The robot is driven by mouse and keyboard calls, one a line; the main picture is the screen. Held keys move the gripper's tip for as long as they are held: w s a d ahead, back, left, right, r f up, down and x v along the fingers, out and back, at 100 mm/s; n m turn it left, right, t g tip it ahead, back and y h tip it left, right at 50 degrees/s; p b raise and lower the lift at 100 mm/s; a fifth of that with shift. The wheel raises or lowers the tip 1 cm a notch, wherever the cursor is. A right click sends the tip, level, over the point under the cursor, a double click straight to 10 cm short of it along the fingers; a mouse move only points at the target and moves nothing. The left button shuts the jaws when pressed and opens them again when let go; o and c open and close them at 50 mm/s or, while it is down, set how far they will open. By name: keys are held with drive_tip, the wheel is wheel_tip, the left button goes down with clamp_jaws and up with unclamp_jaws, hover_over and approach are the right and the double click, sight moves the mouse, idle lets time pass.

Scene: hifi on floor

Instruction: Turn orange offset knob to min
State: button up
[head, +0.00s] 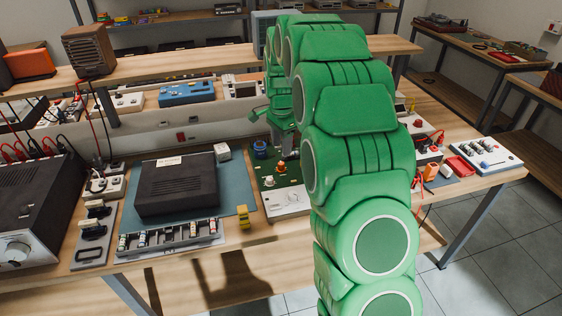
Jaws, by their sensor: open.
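An orange knob (281,168) stands on a green circuit board (268,184) on the workbench, just left of my arm. A white panel (290,203) with a pale knob sits at the front of the board. A dark blue round part (260,148) stands at its back left. My gripper (287,153) hangs above the back of the board, close behind the orange knob. It is open and appears to hold nothing. The fingertips are small, and contact with the knob cannot be told. My green arm hides the board's right side.
A black box (177,186) on a blue-green mat lies left of the board, with a small white cube (222,152) behind it. A yellow part (243,216) stands near the front edge. A white module (482,155) is at the right.

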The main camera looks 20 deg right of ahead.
drive_tip(key=m, duration=0.2)
hover_over(281, 163)
wheel_tip(281, 163, down, 4)
drive_tip(key=shift+r, duration=0.15)
drive_tip(key=shift+f, duration=3.9)
drive_tip(key=shift+c, duration=0.5)
clamp_jaws()
